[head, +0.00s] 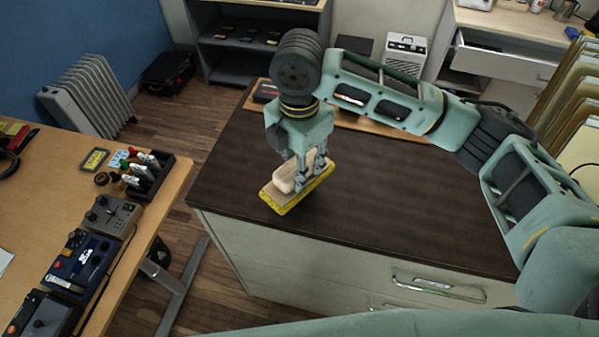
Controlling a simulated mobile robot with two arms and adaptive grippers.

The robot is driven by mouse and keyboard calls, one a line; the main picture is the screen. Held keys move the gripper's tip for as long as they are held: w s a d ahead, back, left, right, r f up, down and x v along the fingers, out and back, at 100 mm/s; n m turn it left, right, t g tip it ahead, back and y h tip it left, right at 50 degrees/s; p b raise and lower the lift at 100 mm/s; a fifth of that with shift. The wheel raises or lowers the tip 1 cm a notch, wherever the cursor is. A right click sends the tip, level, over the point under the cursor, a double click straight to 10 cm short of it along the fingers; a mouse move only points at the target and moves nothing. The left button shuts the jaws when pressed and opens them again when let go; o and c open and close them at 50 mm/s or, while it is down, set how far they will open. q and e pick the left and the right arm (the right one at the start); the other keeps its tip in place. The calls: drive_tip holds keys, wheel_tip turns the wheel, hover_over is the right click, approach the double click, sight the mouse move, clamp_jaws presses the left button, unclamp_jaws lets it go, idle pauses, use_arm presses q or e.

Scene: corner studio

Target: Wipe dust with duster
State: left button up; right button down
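The duster (286,197) is a block with a pale wooden grip and a yellow pad. It is over the left part of the dark countertop (420,190), near the front left corner. My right gripper (306,172) points down and is shut on the duster's grip. The duster is slightly tilted in the picture; I cannot tell whether its pad touches the countertop. No dust can be made out on the dark surface. My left gripper is not in view.
A wooden board (375,125) with a dark item lies along the countertop's back edge. The countertop's middle and right are clear. A workbench (60,175) with devices and a marker rack (150,175) stands left across a floor gap. File folders (575,100) stand at right.

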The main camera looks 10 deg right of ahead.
drive_tip(key=shift+w+a+r, duration=0.1)
drive_tip(key=shift+a+r, duration=0.05)
drive_tip(key=shift+r, duration=0.45)
drive_tip(key=shift+w+a+r, duration=0.1)
drive_tip(key=shift+a+r, duration=0.05)
drive_tip(key=shift+r, duration=0.45)
drive_tip(key=shift+s+d, duration=0.1)
